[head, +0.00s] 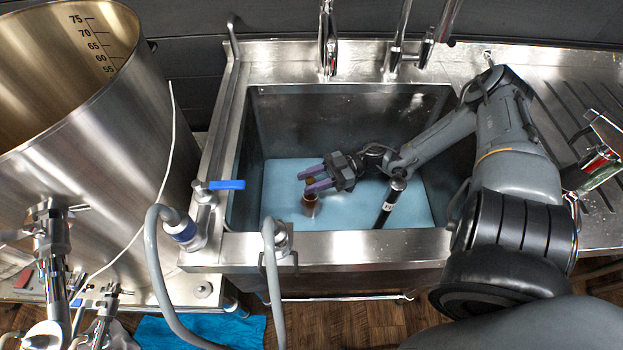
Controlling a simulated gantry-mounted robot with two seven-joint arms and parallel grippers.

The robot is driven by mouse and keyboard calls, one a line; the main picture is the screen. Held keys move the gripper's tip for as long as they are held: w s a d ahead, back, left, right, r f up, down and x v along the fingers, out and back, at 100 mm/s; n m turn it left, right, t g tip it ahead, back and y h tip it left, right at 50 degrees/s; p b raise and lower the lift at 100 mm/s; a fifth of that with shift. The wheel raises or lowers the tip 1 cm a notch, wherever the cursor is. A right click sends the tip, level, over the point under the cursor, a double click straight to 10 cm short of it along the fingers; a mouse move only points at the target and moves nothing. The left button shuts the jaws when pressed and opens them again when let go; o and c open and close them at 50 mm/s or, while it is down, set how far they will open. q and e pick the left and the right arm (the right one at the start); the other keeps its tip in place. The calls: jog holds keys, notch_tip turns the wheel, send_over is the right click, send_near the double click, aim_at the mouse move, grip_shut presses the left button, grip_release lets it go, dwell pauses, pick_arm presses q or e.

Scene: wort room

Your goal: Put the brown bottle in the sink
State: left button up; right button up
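The brown bottle (311,207) stands roughly upright inside the steel sink (335,243), over its pale blue bottom. My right gripper (305,182) reaches into the sink from the right. Its two purple fingers point left and are apart, with a brown part of the bottle's upper end showing between them. One finger crosses in front of the bottle and hides part of it. I cannot tell whether the fingers press on it, or whether the bottle's base touches the sink bottom. My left gripper is not in view.
Taps (328,45) rise behind the sink. A large steel kettle (100,160) and grey hoses (160,270) stand left. A ribbed drainboard (575,100) lies right.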

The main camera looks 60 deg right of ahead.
jog(key=o, duration=0.3)
jog(key=shift+s+d+r, duration=0.1)
jog(key=shift+s+r, duration=0.05)
jog(key=shift+r, duration=0.05)
jog(key=p+v, duration=0.1)
jog(key=v, duration=0.2)
jog(key=shift+s+d+p, duration=0.2)
jog(key=shift+d+p, duration=0.05)
jog(key=shift+p, duration=0.15)
